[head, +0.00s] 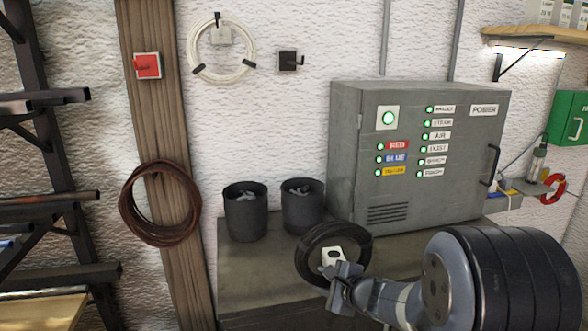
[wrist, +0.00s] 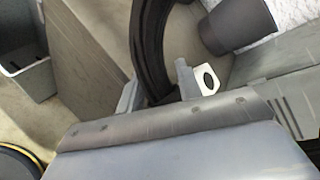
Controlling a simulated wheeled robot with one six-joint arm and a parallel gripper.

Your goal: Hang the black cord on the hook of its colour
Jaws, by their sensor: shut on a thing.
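The black cord (head: 312,235) is a coiled ring held up in front of the grey bench. My gripper (head: 338,268) is shut on the lower part of the ring. In the wrist view the black cord (wrist: 150,50) runs up from between the fingers of my gripper (wrist: 158,92). The black hook (head: 288,61) is on a dark plate on the white wall, above and left of the cord, and it is empty.
Two dark cups (head: 245,212) (head: 303,205) with small parts stand on the bench (head: 250,285) behind the cord. A grey control cabinet (head: 350,150) stands to the right. A reddish-brown coil (head: 160,203) hangs low on the post. The wall around the black hook is clear.

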